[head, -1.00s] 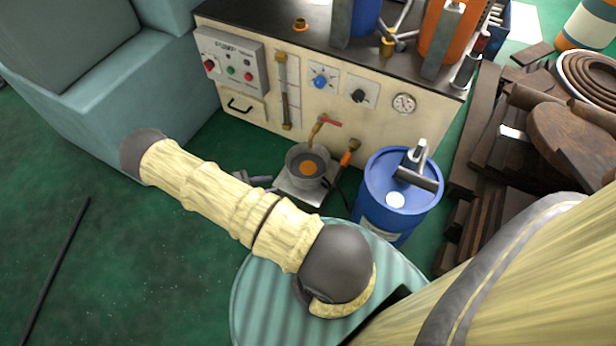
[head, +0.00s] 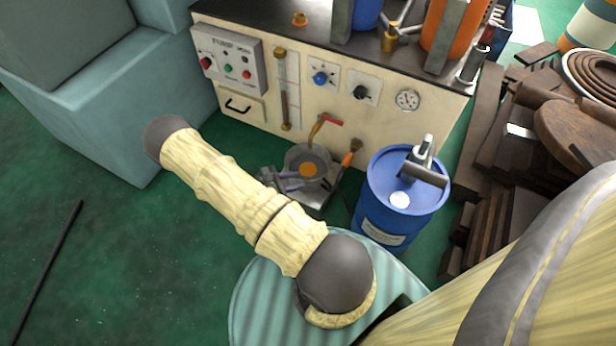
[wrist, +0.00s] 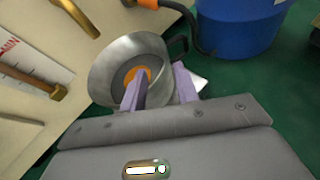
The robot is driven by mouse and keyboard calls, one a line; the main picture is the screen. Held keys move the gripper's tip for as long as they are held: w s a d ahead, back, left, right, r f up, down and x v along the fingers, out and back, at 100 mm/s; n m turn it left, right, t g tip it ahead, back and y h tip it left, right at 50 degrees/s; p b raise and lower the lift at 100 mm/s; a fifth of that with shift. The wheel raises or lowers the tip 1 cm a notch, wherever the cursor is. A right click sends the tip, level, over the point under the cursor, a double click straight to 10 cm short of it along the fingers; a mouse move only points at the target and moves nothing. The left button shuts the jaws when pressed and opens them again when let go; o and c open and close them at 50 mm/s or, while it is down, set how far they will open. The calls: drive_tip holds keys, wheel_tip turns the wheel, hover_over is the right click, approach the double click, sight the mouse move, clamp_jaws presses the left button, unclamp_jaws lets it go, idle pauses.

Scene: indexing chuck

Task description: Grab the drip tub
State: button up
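The drip tub is a grey metal pot (head: 318,156) with a dark inside and an orange round patch in it. It sits on a small light platform (head: 317,200) below the brass tap with the red handle. In the wrist view the tub (wrist: 112,62) fills the upper middle, with a dark handle on its right. My gripper (head: 287,182) is at the tub's near left side in the head view. In the wrist view my gripper's purple fingers (wrist: 159,85) are apart. The left finger overlaps the tub's opening and the right one is by its outer side. I cannot tell whether they touch it.
A cream machine cabinet (head: 260,75) with gauges and knobs stands behind the tub. A brass tap (head: 317,128) hangs over it. A blue drum (head: 385,215) stands close on the right. An orange-ended hose fitting (head: 347,158) is between. Open green floor lies left.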

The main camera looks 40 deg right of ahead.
sight(321, 179)
drive_tip(key=shift+x, duration=0.95)
drive_tip(key=b+x, duration=0.4)
drive_tip(key=x, duration=0.1)
drive_tip(key=shift+s+a+f+b, duration=0.2)
drive_tip(key=shift+s+b, duration=0.1)
drive_tip(key=shift+s, duration=0.05)
drive_tip(key=shift+d+r, duration=0.1)
drive_tip(key=shift+d, duration=0.05)
clamp_jaws()
idle(0.9)
